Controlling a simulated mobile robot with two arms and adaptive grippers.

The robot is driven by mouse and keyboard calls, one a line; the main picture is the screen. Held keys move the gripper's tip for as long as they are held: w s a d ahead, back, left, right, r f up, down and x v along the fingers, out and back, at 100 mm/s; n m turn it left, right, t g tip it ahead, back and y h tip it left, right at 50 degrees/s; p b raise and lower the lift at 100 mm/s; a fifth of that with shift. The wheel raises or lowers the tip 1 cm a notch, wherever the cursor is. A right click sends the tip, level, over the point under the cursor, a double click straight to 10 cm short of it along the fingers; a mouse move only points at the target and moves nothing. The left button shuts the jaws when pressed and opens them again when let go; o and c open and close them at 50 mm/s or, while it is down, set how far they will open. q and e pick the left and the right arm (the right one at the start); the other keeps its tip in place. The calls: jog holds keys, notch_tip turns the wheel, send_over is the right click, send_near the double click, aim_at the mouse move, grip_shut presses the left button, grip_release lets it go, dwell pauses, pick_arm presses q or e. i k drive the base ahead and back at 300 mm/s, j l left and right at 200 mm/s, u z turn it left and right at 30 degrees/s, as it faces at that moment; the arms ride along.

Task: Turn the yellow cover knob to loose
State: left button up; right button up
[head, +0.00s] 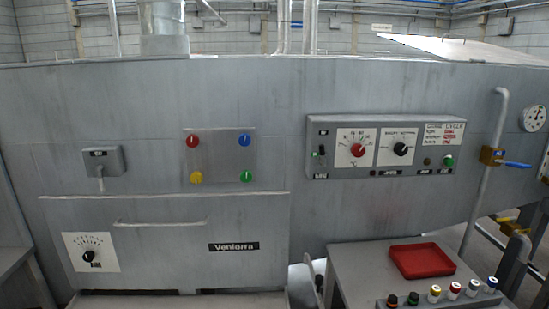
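The yellow cover knob (196,176) is a small round knob at the lower left of a square grey panel (219,156) on the front of the large grey machine. A red knob (193,141) sits above it. A blue knob (244,140) is at the panel's upper right and a green knob (246,176) at its lower right. The yellow knob is unobstructed and nothing touches it. Its turn setting is too small to tell. Neither of my grippers shows in the head view.
A control box (380,146) with dials sticks out to the right of the panel. A long handle (160,224) and a dial plate (91,252) lie below.

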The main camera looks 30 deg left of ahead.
aim_at(197, 177)
jog(key=u, duration=1.4)
